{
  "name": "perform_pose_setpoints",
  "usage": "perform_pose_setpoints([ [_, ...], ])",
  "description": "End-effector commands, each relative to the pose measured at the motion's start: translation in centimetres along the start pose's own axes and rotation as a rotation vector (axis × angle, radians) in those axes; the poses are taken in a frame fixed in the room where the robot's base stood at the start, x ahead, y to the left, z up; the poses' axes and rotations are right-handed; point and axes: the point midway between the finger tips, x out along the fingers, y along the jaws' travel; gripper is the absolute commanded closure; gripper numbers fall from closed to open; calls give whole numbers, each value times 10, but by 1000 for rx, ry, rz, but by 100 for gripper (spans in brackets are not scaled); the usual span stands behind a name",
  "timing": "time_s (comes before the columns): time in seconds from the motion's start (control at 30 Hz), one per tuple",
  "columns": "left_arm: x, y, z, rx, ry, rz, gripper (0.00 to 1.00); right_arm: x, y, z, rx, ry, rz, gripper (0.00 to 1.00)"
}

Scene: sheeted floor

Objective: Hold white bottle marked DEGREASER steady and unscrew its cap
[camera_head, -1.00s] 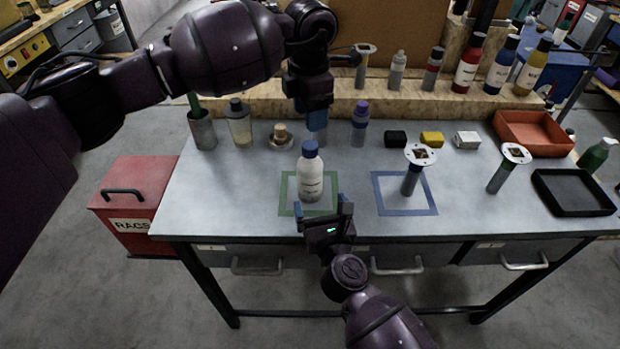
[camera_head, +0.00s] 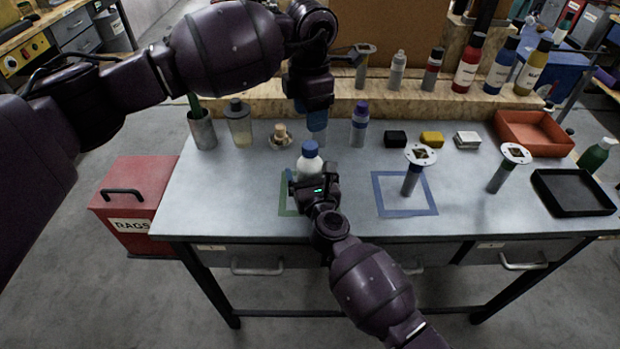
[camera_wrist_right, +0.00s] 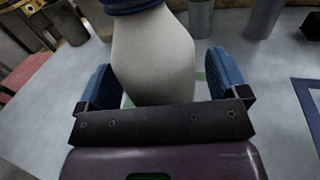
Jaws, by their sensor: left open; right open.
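The white bottle (camera_head: 307,168) with a blue cap (camera_head: 310,149) stands upright on the green-outlined square (camera_head: 285,196). My right gripper (camera_head: 318,182) is open in front of it and hides its lower body and label. In the right wrist view the white bottle (camera_wrist_right: 153,55) is between the blue fingers of my right gripper (camera_wrist_right: 155,85), with a gap visible at least on the right side. The cap's blue lower edge (camera_wrist_right: 135,6) shows at the top. My left gripper (camera_head: 313,112) is open, pointing down above the bench behind the bottle, with nothing visibly held.
A purple-capped bottle (camera_head: 360,125), a jar (camera_head: 238,123) and a cup (camera_head: 202,130) stand behind. A blue-outlined square (camera_head: 428,206) with a flanged post (camera_head: 411,180) is to the right. A black tray (camera_head: 573,193) and a red tray (camera_head: 535,133) lie far right.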

Motion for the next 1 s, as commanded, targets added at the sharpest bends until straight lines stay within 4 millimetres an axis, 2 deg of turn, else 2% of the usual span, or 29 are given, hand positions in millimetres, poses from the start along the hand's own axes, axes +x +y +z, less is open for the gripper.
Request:
perform_pose_setpoints([
  [0.1,0,0,0,0,0,0,44,0,0,0,0,0,0,8],
  [0.7,-1,0,0,6,1,3,44,0,0,0,0,0,0,99],
  [0.87,-1,0,0,104,2,3,44,0,0,0,0,0,0,100],
  [1.0,-1,0,0,281,3,3,44,0,0,0,0,0,0,100],
])
